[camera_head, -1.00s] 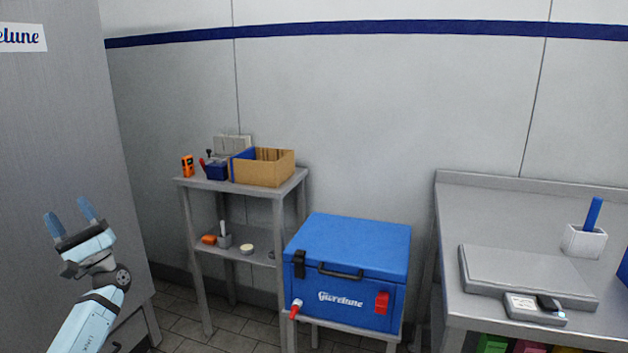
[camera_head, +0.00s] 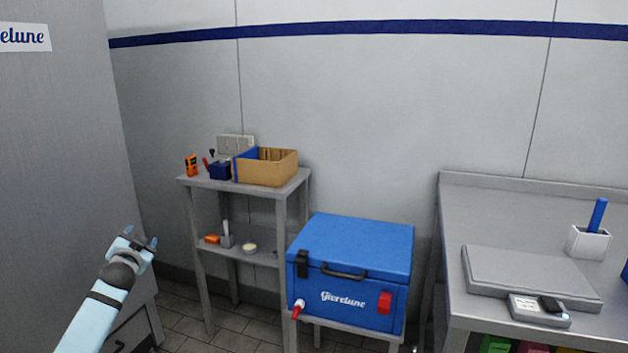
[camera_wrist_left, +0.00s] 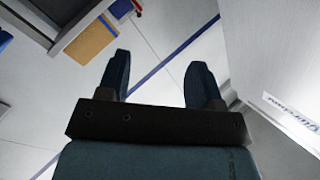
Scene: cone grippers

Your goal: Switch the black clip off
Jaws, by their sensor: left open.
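A blue cool box (camera_head: 350,250) with a closed lid stands on a low stand. A black clip (camera_head: 302,264) sits upright at the left of its front face, across the lid seam. A red clip (camera_head: 385,302) is low at the right of the same face. My left gripper (camera_head: 141,237) is open and empty, left of the shelf and well apart from the box. My right gripper is not in view.
A grey shelf (camera_head: 240,187) with a cardboard box (camera_head: 267,168) and small items stands between my left gripper and the cool box. A grey cabinet (camera_head: 60,130) is at the left. A bench (camera_head: 450,215) with a scale is at the right.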

